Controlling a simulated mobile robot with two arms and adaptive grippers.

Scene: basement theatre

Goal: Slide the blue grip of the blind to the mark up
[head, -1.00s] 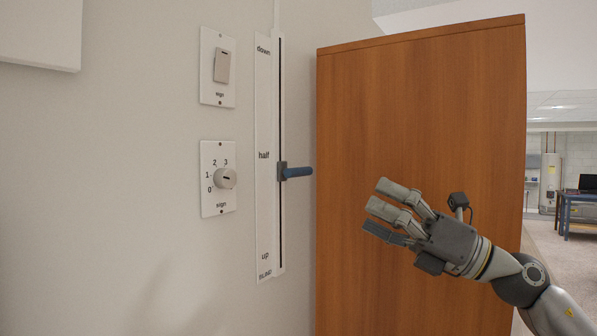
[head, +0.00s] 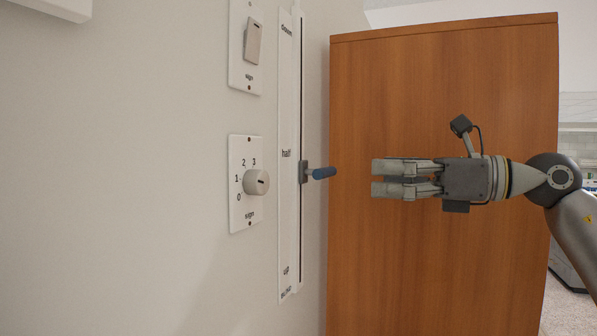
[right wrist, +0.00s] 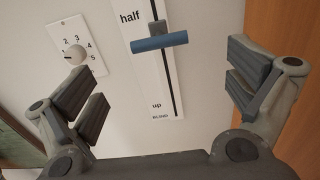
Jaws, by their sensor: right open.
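The blue grip (head: 322,173) sticks out from the slot of the white blind strip (head: 289,215), a little below the "half" label. The "up" mark is near the strip's lower end and "down" near its top. In the right wrist view the blue grip (right wrist: 160,41) lies ahead, between and beyond the fingers, with "up" below it. My right gripper (head: 376,179) is to the right of the grip, level with it, pointing at the wall. Its fingers are open and empty, apart from the grip. My left gripper is not in view.
A light switch (head: 252,42) and a numbered dial (head: 256,182) are on the wall left of the strip. A tall wooden cabinet (head: 440,90) stands close to the right of the strip, behind my right arm. The space between gripper and grip looks clear.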

